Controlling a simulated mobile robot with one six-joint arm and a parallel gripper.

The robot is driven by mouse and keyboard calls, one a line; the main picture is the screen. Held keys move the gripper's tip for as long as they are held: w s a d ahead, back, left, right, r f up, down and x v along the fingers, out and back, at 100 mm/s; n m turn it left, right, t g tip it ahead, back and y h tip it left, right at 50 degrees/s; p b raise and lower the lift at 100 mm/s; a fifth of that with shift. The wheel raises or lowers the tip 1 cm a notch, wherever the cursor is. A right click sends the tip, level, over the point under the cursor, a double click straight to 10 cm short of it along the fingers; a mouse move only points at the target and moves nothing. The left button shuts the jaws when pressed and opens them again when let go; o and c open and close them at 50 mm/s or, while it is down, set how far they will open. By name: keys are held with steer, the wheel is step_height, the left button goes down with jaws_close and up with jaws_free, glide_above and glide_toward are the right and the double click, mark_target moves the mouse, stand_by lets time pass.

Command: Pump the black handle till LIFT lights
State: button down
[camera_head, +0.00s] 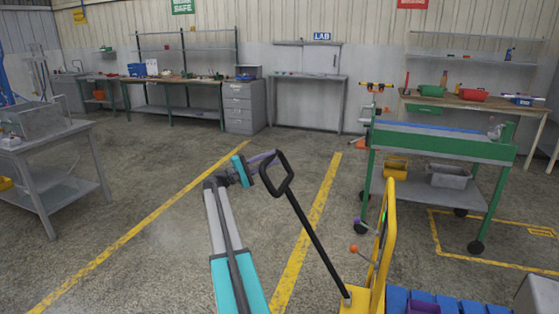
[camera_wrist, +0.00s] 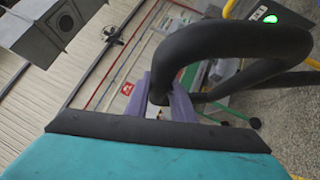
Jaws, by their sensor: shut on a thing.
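The black handle (camera_head: 275,178) is a loop on top of a long black bar that slants down right to a yellow hand-pump lift truck (camera_head: 385,245). My gripper (camera_head: 263,162) has its purple fingers shut on the left side of the loop. In the wrist view the handle (camera_wrist: 235,42) is large and dark, and the purple fingers of my gripper (camera_wrist: 168,102) close around its near end. A small panel (camera_wrist: 278,22) on the yellow frame carries a glowing green lamp (camera_wrist: 271,19). Its label is too small to read.
A blue pallet (camera_head: 395,299) with a purple crate (camera_head: 422,307) sits at the bottom right. An orange-knobbed lever (camera_head: 354,248) stands by the truck. A green wheeled cart (camera_head: 440,145) is behind it. A grey table (camera_head: 50,140) is at left. The floor between is clear.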

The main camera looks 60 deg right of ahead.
steer(key=shift+w+a+f, duration=0.1)
steer(key=shift+w+f, duration=0.2)
steer(key=shift+w, duration=0.05)
steer(key=c, duration=1.5)
jaws_free()
steer(key=shift+c, duration=0.2)
steer(key=b+v, duration=0.1)
steer(key=v, duration=1.2)
steer(key=shift+w+a+f+b, duration=0.2)
steer(key=shift+a+b, duration=0.1)
steer(key=shift+b, duration=0.1)
